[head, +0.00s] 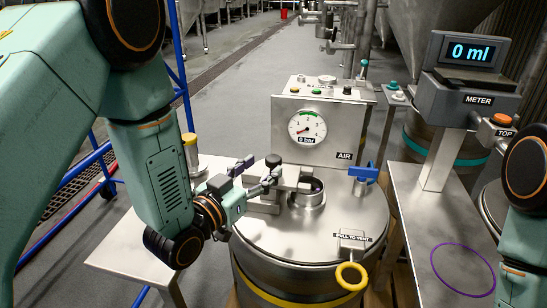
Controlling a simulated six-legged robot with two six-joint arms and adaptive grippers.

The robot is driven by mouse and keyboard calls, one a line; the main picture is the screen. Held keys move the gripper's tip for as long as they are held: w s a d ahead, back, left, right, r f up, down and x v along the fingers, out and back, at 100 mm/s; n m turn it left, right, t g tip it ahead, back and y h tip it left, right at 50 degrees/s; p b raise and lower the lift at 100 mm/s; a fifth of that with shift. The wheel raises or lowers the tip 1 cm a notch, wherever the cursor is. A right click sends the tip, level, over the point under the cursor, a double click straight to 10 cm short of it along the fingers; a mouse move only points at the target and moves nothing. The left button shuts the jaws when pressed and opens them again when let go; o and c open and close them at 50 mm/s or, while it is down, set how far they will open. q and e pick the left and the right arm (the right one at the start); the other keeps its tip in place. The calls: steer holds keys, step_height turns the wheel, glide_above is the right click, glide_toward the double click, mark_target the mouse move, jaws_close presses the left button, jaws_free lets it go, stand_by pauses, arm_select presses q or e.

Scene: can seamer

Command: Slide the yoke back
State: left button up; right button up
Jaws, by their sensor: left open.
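The metal yoke (290,178), which I take to be the small bracket with a dark round knob (273,160), is on the lid of the steel vessel (335,235). It sits at the round metal neck (308,197) and partly overlaps it. My left gripper (258,172) is open, just left of the yoke, with its fingers pointing toward the knob. One fingertip overlaps the yoke in the picture; I cannot tell whether they touch. My right arm shows at the right edge, but its gripper is out of view.
Behind the lid stands the AIR box (322,130) with a gauge. A blue valve handle (364,173) and a yellow pull ring (351,276) are on the vessel's right side. A METER display (470,52) stands at right. The steel side table (130,245) is at left, mostly bare.

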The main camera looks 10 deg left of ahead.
mark_target(269, 163)
arm_select(q)
steer(key=x, duration=0.4)
steer(key=shift+w+f+b, duration=0.15)
steer(key=shift+f+b, duration=0.05)
steer(key=shift+b, duration=0.15)
steer(key=shift+w+d+r, duration=0.15)
steer(key=shift+w+d, duration=0.15)
steer(key=shift+w, duration=0.4)
steer(key=shift+a, duration=0.1)
steer(key=shift+c, duration=0.3)
jaws_close()
